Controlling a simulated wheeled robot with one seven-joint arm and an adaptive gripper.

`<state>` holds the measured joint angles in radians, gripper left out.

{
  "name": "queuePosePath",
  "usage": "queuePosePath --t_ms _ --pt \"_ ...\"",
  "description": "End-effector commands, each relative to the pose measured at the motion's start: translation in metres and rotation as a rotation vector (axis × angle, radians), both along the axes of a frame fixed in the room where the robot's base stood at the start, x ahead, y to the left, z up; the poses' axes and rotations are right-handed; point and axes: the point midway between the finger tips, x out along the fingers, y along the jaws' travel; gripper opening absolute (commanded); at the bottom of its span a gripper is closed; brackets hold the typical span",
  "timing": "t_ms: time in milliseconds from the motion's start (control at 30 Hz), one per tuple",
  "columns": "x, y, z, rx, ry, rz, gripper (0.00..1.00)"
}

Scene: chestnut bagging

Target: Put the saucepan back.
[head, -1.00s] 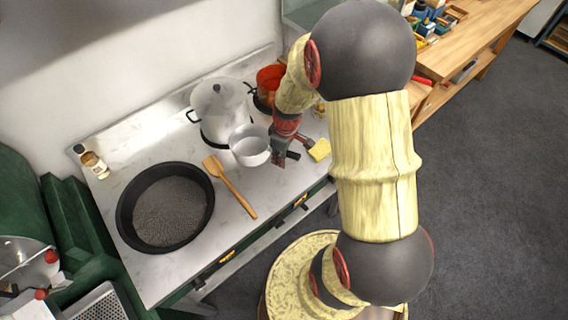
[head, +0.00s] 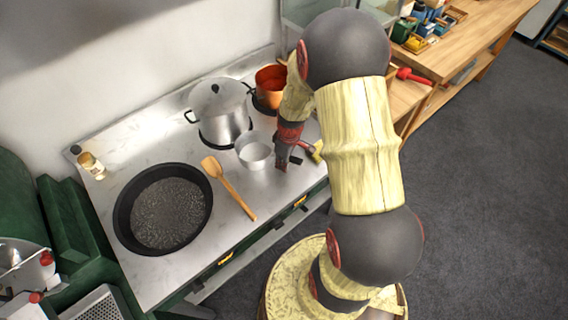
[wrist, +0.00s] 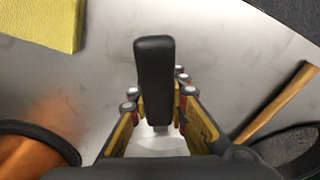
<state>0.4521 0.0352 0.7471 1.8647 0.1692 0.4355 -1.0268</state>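The saucepan (head: 253,153) is a small, pale metal pot. It is upright at the middle of the metal worktop, between the wooden spatula and my gripper. My gripper (head: 281,166) points down at its right side. In the wrist view the black saucepan handle (wrist: 155,75) runs between the two fingers of my gripper (wrist: 160,100), which look closed on it. Only a pale sliver of the pot shows below the handle there. The pot looks level and at or very near the worktop; I cannot tell whether its base touches.
A lidded steel stockpot (head: 222,110) stands behind the saucepan, with an orange pot (head: 271,82) to its right. A wooden spatula (head: 230,188) and a wide black pan (head: 163,210) lie to the left. A yellow sponge (wrist: 40,22) is near my gripper. A small bottle (head: 92,166) stands far left.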

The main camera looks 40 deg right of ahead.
Motion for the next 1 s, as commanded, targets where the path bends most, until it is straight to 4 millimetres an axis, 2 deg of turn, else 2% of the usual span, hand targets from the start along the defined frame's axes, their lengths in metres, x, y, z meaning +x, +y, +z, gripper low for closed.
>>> queuePosePath --t_ms 367,733,867,1000 --pt "0.000 0.000 0.000 0.000 0.000 0.000 0.35" --pt "0.000 0.000 0.004 0.000 0.000 0.000 0.35" --pt "0.000 -0.001 0.021 -0.002 -0.003 0.001 0.35" --pt "-0.003 -0.002 0.050 -0.002 -0.004 0.001 0.35"
